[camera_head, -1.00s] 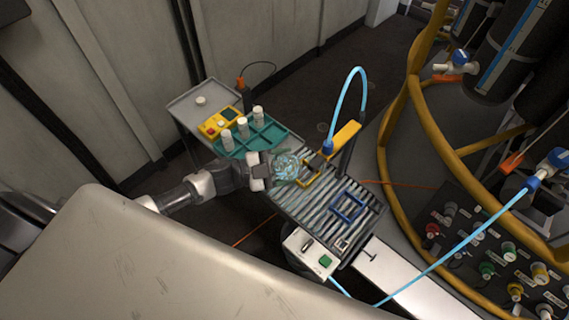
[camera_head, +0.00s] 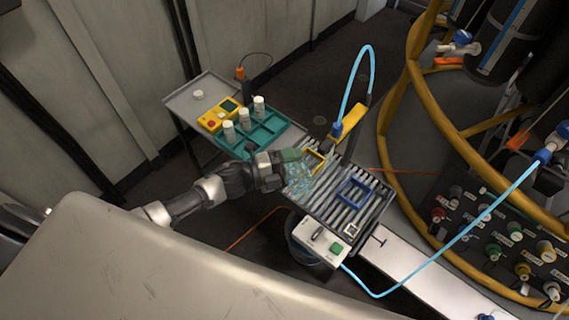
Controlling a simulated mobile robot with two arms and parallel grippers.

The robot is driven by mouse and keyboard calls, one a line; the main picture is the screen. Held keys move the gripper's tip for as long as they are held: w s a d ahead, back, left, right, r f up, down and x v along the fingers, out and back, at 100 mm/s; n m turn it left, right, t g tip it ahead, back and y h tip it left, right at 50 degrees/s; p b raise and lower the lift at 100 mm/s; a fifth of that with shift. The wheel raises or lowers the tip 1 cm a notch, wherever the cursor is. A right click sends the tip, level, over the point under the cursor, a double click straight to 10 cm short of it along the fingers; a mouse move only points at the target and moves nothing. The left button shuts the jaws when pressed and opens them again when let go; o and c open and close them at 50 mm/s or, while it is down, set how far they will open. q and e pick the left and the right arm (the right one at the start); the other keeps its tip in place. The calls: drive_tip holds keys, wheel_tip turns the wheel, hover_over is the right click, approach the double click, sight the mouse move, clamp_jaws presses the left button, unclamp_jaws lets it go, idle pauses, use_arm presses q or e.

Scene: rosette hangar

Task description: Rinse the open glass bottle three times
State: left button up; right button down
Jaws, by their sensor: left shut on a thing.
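My left gripper (camera_head: 285,164) reaches in from the left and is shut on the clear glass bottle (camera_head: 299,184). The bottle is tilted and held over the left part of the slatted grate (camera_head: 333,211); its mouth is hard to make out, and I cannot tell whether it touches the slats. A blue water hose (camera_head: 345,95) arches down to a blue nozzle (camera_head: 337,130), just up and right of the gripper and apart from the bottle. No water stream is visible. My right gripper is not in view.
A yellow frame (camera_head: 321,156) and a blue frame (camera_head: 340,194) sit on the grate. A white box with a green button (camera_head: 336,247) is at its front, above a bucket (camera_head: 296,246). A teal rack (camera_head: 267,137) holds three white bottles beside a yellow device (camera_head: 211,122). A white cap (camera_head: 198,95) lies behind.

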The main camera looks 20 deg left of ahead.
use_arm(q)
drive_tip(key=shift+d+f+m, duration=0.15)
drive_tip(key=shift+f+m, duration=0.05)
drive_tip(key=shift+m, duration=0.1)
drive_tip(key=shift+f+m+b, duration=0.2)
drive_tip(key=shift+m+b, duration=0.1)
drive_tip(key=shift+b, duration=0.1)
drive_tip(key=f+m+b, duration=0.1)
drive_tip(key=b, duration=0.1)
drive_tip(key=f+m+b, duration=0.1)
drive_tip(key=m+b, duration=0.1)
drive_tip(key=f+m+b, duration=0.1)
drive_tip(key=m+b, duration=0.1)
drive_tip(key=shift+w+f, duration=0.2)
drive_tip(key=shift+w, duration=0.05)
drive_tip(key=w+a+r+m+b, duration=0.1)
drive_tip(key=r+m+b, duration=0.1)
drive_tip(key=m, duration=0.3)
drive_tip(key=w+a+r+m+b, duration=0.1)
drive_tip(key=w+r+m+b, duration=0.1)
drive_tip(key=m+b, duration=0.2)
drive_tip(key=w+a+r+m+b, duration=0.1)
drive_tip(key=w+r+m+b, duration=0.1)
drive_tip(key=m, duration=0.3)
drive_tip(key=shift+a+r+m+b, duration=0.15)
drive_tip(key=shift+a+m+b, duration=0.15)
drive_tip(key=shift+b, duration=0.4)
